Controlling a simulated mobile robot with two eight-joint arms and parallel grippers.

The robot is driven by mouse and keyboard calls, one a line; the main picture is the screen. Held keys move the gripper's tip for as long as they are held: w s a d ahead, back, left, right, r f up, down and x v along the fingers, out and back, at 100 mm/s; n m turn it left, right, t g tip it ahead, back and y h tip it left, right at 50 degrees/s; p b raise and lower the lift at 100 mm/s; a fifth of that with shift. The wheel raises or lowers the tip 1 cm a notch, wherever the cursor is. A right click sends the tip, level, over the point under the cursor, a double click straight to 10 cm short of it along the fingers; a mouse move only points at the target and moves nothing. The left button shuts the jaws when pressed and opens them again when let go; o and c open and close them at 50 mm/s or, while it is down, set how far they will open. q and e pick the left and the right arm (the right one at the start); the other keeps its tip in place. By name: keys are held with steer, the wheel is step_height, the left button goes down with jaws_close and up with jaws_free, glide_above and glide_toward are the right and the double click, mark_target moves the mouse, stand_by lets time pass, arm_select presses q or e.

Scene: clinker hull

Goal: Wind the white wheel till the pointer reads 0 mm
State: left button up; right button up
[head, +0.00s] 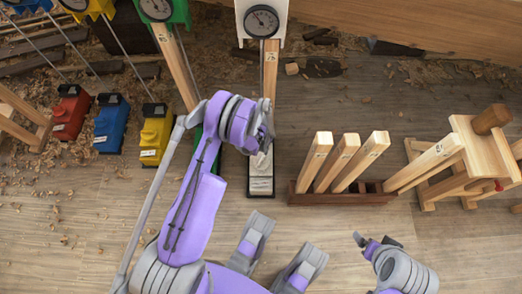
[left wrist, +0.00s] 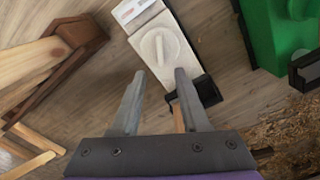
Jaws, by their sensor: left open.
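The white winding unit has a pale base (head: 261,185) on the floor, a wooden post (head: 270,70) and a round dial (head: 262,21) at the top of the head view. The dial's needle is too small to read. In the left wrist view the white wheel (left wrist: 161,48) is round with a raised bar, on top of the white base (left wrist: 185,22). My left gripper (left wrist: 157,75) is open and empty, its fingertips just short of the wheel and apart from it. In the head view my left wrist mostly hides the wheel. Part of my right arm (head: 400,268) shows at the lower right.
Red (head: 70,112), blue (head: 112,124) and yellow (head: 156,135) units stand at the left. A green unit (left wrist: 268,30) is close beside the white one. A wooden rack (head: 340,193) with upright blocks and a wooden stand (head: 487,145) are at the right. Wood shavings lie about.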

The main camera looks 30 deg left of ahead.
mark_target(261, 160)
arm_select(q)
step_height(261, 160, down, 11)
steer(key=b, duration=0.3)
steer(key=shift+f, duration=0.15)
stand_by(0.3)
jaws_close()
